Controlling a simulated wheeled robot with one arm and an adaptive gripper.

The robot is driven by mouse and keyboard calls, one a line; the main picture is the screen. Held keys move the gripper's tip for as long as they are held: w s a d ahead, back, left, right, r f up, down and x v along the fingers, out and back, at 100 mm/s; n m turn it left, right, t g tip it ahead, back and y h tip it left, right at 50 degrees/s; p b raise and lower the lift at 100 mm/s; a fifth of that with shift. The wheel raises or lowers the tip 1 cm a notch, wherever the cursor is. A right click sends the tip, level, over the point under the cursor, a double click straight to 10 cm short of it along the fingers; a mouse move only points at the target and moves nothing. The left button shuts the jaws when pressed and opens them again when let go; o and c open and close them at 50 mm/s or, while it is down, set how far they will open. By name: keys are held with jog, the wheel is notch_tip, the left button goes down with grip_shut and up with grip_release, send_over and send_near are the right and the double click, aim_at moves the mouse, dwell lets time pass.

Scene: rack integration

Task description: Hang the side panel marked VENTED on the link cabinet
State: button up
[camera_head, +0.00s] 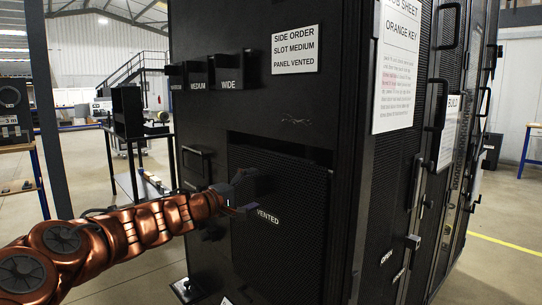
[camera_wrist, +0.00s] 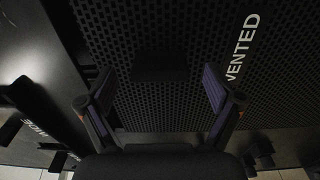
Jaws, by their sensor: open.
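The black perforated side panel (camera_head: 290,240) bears a white VENTED label and stands against the side of the black link cabinet (camera_head: 340,110). I cannot tell what supports it. The panel (camera_wrist: 220,100) fills much of the wrist view, with its VENTED label at the right. My gripper (camera_head: 245,194) is open at the panel's upper left part, just left of the label. In the wrist view my gripper (camera_wrist: 158,76) has its fingers spread on either side of a dark block (camera_wrist: 160,64), which looks like the panel's handle. The fingers do not appear to touch it.
Above the panel are holders labelled MEDIUM (camera_head: 196,76) and WIDE (camera_head: 232,70), plus one at left with an unclear label. A sign (camera_head: 295,49) reads SLOT MEDIUM, PANEL VENTED. Handles (camera_head: 440,100) project from the cabinet's right face. A dark cart (camera_head: 125,150) stands behind at left.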

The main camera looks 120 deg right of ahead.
jog(key=v, duration=0.9)
jog(key=shift+w, duration=0.2)
